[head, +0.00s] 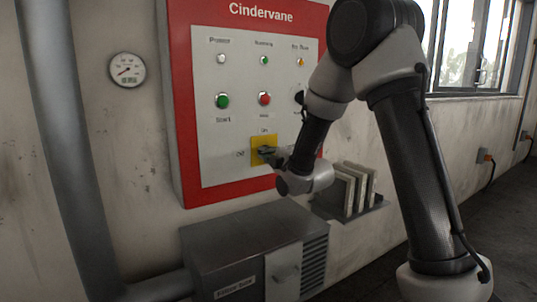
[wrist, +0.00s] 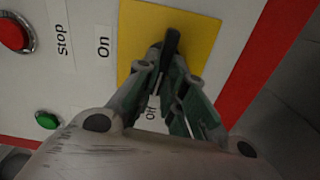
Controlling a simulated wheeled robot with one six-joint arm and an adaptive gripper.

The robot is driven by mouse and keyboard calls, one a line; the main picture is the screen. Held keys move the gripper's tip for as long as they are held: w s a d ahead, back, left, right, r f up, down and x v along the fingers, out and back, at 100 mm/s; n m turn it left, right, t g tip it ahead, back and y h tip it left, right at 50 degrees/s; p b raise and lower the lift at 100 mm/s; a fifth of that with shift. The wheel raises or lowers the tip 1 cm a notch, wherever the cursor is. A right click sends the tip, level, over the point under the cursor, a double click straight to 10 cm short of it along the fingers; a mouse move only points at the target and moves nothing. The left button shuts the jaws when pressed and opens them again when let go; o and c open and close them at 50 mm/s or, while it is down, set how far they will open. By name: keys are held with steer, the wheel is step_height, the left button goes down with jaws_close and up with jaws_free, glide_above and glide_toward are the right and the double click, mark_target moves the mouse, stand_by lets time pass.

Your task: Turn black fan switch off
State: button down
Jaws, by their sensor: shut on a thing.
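The black fan switch (wrist: 171,42) is a dark handle on a yellow plate (wrist: 205,30). The plate (head: 257,159) also shows low on the control panel in the head view. My gripper (wrist: 167,68) is shut on the handle, with green-grey fingers on either side of it; it also shows at the plate in the head view (head: 268,154). In the wrist view the visible handle lies roughly along the line towards the "Off" label (wrist: 152,108), not towards the "On" label (wrist: 103,46). The fingers hide its near end.
The red-edged Cindervane panel (head: 182,110) carries a green button (head: 222,101), a red button (head: 265,99) and small lamps above. Below stands a grey metal box (head: 235,245). A gauge (head: 127,70) hangs left.

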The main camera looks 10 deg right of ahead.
steer(key=shift+f+n, duration=0.1)
steer(key=shift+n, duration=0.5)
steer(key=c, duration=1.5)
jaws_free()
steer(key=shift+s, duration=0.1)
steer(key=v, duration=0.7)
steer(key=shift+s, duration=0.15)
